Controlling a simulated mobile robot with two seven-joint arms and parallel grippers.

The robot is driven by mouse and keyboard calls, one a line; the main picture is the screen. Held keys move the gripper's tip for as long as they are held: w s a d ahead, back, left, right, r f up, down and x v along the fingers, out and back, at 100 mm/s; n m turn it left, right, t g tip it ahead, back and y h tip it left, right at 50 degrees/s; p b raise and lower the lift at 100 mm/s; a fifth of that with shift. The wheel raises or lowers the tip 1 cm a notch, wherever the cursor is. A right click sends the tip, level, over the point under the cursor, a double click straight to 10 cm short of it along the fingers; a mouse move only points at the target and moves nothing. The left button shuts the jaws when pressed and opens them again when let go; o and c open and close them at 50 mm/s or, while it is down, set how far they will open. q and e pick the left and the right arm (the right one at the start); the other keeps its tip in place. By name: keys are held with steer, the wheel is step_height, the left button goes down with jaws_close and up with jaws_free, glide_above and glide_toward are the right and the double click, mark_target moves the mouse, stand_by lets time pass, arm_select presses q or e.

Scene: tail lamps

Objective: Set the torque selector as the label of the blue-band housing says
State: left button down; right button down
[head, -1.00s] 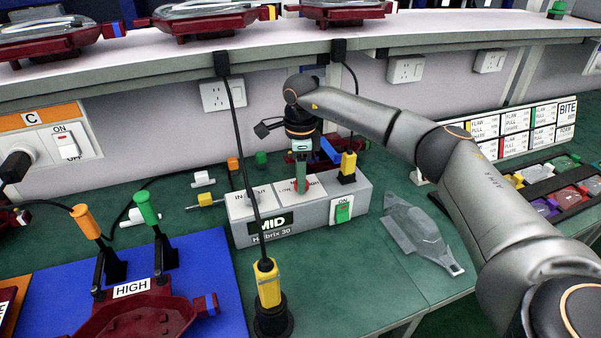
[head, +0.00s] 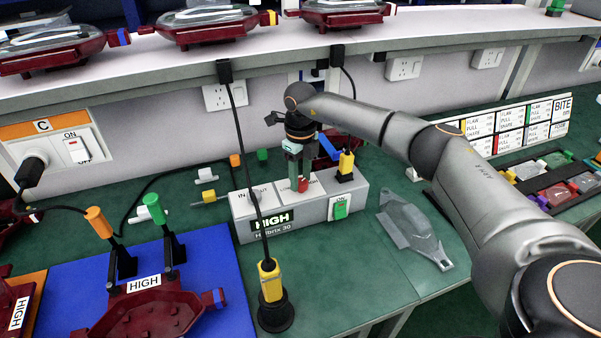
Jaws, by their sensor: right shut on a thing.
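The torque selector is a red knob (head: 303,185) on top of the grey Hexbrix 30 box (head: 290,225). My right gripper (head: 297,180) points down and is shut on the knob, which it partly hides. The black display (head: 272,220) on the box front reads HIGH. The dark red housing with the blue band (head: 150,315) lies on the blue mat at the lower left. Its white label (head: 144,284) reads HIGH. My left gripper is not in view.
A yellow-and-black driver (head: 270,285) hangs on a cable in front of the box. A clear lamp cover (head: 413,230) lies to the right of the box. Orange (head: 97,222) and green (head: 154,208) clamp handles stand at the blue mat. A shelf (head: 300,50) with more housings runs above.

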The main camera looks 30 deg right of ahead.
mark_target(300, 181)
steer(key=shift+m, duration=0.4)
steer(key=shift+c, duration=2.1)
jaws_free()
steer(key=shift+r, duration=0.1)
step_height(300, 181, up, 12)
steer(key=shift+r, duration=0.2)
